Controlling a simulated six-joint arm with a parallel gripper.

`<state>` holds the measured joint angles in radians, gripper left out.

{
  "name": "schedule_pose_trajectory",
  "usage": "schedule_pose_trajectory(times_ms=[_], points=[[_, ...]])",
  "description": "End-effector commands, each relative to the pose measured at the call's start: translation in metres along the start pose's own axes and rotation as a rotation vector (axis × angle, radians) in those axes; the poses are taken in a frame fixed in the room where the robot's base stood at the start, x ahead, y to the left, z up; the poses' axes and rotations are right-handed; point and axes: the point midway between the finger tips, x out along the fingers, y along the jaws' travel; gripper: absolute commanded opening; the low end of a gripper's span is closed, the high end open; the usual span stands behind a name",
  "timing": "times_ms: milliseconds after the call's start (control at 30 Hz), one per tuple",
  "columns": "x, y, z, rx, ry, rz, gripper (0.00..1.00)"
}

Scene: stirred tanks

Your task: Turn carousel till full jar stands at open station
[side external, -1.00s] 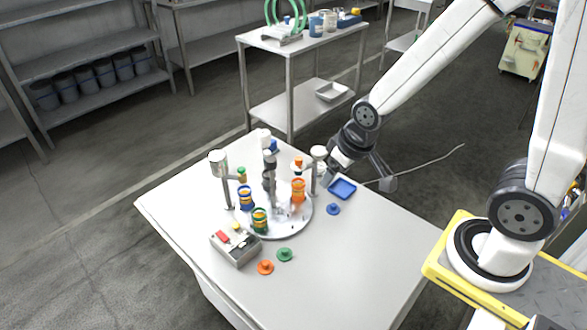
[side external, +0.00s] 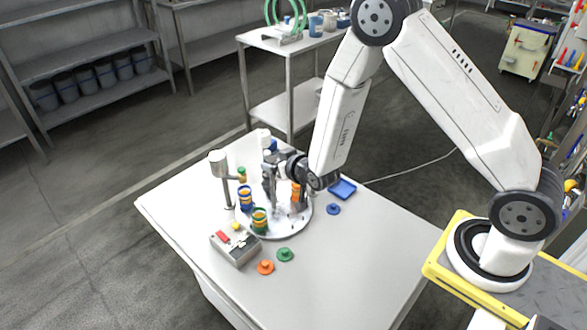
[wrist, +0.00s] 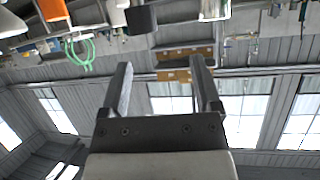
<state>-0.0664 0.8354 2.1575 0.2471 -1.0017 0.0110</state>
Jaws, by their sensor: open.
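The round, pale carousel (side external: 285,229) lies on the white table. A blue-and-yellow banded jar (side external: 245,198) stands at its left, and a green, orange and blue banded jar (side external: 259,221) at its front. An orange jar (side external: 297,192) stands at its right, partly hidden by my arm. Which jar is full I cannot tell. A grey station post with a white head (side external: 219,163) stands at the left edge. My gripper (side external: 271,172) is above the back of the carousel by its centre column, small and partly hidden. In the wrist view its fingers (wrist: 163,75) are apart and empty.
A grey control box (side external: 235,246) with red and yellow buttons is at the front left. Orange (side external: 265,267), green (side external: 285,254) and blue (side external: 333,209) knobbed discs lie on the table. A blue tray (side external: 343,189) is at the right. The table's front right is clear.

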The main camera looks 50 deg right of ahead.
Motion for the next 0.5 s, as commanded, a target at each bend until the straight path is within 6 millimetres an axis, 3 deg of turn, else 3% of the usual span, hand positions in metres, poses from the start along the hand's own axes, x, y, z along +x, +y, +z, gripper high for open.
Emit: schedule_pose_trajectory(times_ms=[200, 500], points=[[0.016, 0.005, 0.017, -0.004, 0.179, 0.039, 0.81], [0.018, 0.012, 0.036, -0.023, 0.382, 0.079, 0.81]])
